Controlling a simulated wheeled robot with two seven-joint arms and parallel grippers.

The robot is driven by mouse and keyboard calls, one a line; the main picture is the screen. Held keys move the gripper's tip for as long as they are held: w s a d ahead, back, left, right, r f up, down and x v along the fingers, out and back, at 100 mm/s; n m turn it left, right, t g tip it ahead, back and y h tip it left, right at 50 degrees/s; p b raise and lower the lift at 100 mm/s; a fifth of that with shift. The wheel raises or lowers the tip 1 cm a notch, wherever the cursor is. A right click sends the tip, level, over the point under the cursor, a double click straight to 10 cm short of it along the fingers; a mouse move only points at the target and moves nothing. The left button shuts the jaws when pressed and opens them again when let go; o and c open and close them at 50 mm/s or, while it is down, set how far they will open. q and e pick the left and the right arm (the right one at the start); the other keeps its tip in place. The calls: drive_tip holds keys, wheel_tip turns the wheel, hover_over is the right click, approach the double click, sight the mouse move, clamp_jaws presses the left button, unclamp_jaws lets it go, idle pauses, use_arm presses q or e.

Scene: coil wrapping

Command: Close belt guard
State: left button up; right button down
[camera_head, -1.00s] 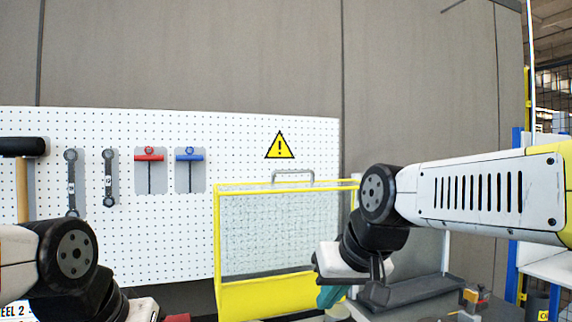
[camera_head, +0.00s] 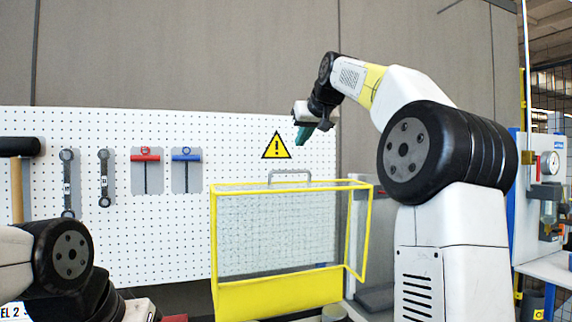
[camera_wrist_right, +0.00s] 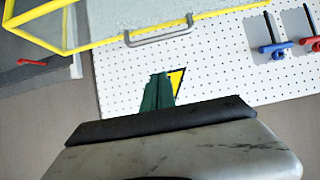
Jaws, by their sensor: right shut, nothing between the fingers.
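The belt guard (camera_head: 214,240) is a yellow-framed box with clear mesh panels, in front of the white pegboard. A grey handle (camera_head: 289,173) stands up at its top. In the right wrist view the guard's yellow frame (camera_wrist_right: 110,42) is at the upper left and the handle (camera_wrist_right: 160,36) near the top middle. My right gripper (camera_head: 303,136) has green fingers and is raised above and slightly right of the handle, apart from it. It is shut and empty; its fingers also show in the wrist view (camera_wrist_right: 157,92). My left arm is at the lower left; its gripper is out of view.
The pegboard (camera_head: 110,135) holds a hammer (camera_head: 17,190), wrenches (camera_head: 67,183), and red (camera_head: 146,158) and blue (camera_head: 187,158) T-handle tools. A yellow warning sign (camera_head: 276,149) is above the guard. A pressure gauge (camera_head: 549,163) stands at the right. The wall space above the board is clear.

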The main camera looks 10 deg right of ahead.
hover_over(294, 171)
drive_tip(key=w, duration=0.3)
wheel_tip(294, 171, down, 5)
drive_tip(key=shift+s+f, duration=0.4)
drive_tip(key=shift+s, duration=0.4)
drive_tip(key=shift+s+d+f, duration=0.15)
drive_tip(key=shift+s+f, duration=0.45)
drive_tip(key=shift+f, duration=0.1)
